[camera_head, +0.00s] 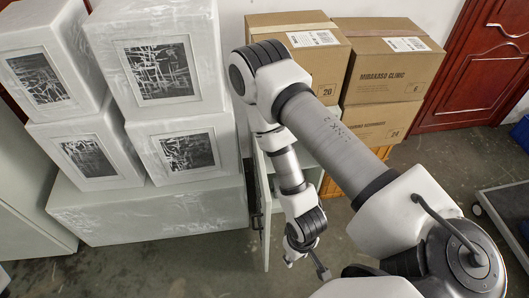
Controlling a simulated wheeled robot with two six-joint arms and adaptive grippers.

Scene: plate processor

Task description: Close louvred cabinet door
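A narrow pale grey-green door (262,205) stands open and shows nearly edge-on, with a dark handle or latch on its left side. I cannot make out louvres on it from this angle. The pale cabinet interior (312,164) shows to its right, partly hidden behind my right arm. My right arm comes in from the right and bends down in front of the cabinet. My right gripper (318,266) is low, just right of the door's lower end and apparently apart from it. Its fingers are too small and partly hidden to read. My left gripper is out of view.
White wrapped boxes (180,95) with dark pictures are stacked left of the door on a long pale block (150,212). Brown cartons (385,75) are stacked behind the cabinet. A red door (470,75) is at the back right. A dark platform (508,215) stands at the right edge.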

